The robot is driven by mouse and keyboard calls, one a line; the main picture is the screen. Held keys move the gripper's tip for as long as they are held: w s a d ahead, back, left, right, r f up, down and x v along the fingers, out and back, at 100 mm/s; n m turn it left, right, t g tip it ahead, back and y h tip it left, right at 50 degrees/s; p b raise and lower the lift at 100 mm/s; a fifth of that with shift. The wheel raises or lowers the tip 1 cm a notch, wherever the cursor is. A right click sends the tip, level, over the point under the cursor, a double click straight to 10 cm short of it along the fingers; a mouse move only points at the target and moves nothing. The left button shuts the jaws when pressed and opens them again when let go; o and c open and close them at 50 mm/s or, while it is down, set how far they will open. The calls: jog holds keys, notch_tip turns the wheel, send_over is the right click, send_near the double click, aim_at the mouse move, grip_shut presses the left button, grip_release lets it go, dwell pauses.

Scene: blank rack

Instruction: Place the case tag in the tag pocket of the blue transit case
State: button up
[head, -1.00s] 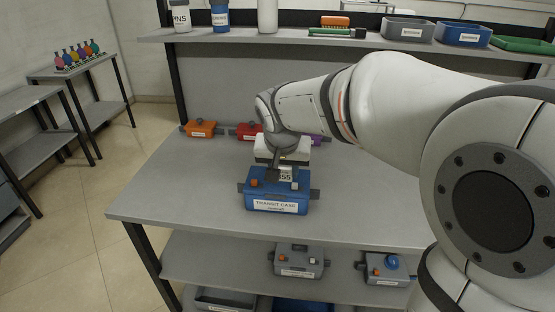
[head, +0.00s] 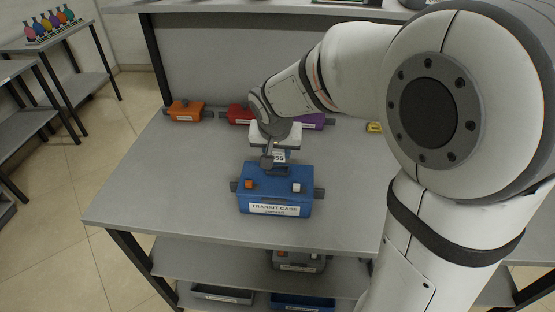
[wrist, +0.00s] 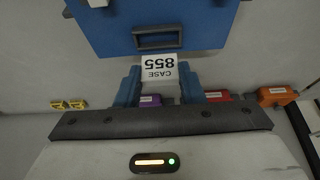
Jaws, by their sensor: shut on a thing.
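The blue transit case (head: 274,205) stands on the bench with its labelled front toward me, and fills the top of the wrist view (wrist: 100,35). The tag pocket, a dark rectangular frame (wrist: 158,47), shows on the case in the wrist view. My gripper (wrist: 160,85) is shut on the white case tag (wrist: 160,70), printed CASE 855, between its blue fingers. The tag also shows in the head view (head: 279,156), just above the case's back edge. In the wrist view the tag lies just below the pocket frame and outside it. The gap in depth is unclear.
An orange case (head: 186,111), a red case (head: 240,115) and a purple case (head: 312,122) stand along the back of the bench. A yellow item (head: 374,127) lies at right. A grey case (head: 298,262) sits on the lower shelf. Bench left of the blue case is clear.

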aim_at(278, 170)
notch_tip(278, 170, down, 4)
jog(key=shift+s+r, duration=0.1)
jog(key=shift+r, duration=0.05)
jog(key=shift+s+f+b, duration=0.1)
jog(key=shift+f+b, duration=0.2)
jog(key=shift+b, duration=0.15)
jog(key=o, duration=0.9)
jog(key=shift+s, duration=0.1)
jog(key=shift+c, duration=0.2)
jog(key=shift+o, duration=0.5)
jog(key=shift+r+p, duration=0.45)
jog(key=shift+p, duration=0.25)
jog(key=d+v, duration=0.1)
jog(key=v, duration=1)
jog(key=s+d+f+n, duration=0.1)
jog(key=s+d, duration=0.4)
jog(key=s, duration=0.2)
jog(key=s+d+f+n+g, duration=0.1)
jog(key=s+d+f, duration=0.1)
jog(key=s+d, duration=0.3)
jog(key=s+b, duration=0.1)
jog(key=s, duration=0.2)
jog(key=shift+s+d+f+g+y, duration=0.15)
jog(key=shift+s+f+g+y, duration=0.15)
jog(key=shift+f+y, duration=0.1)
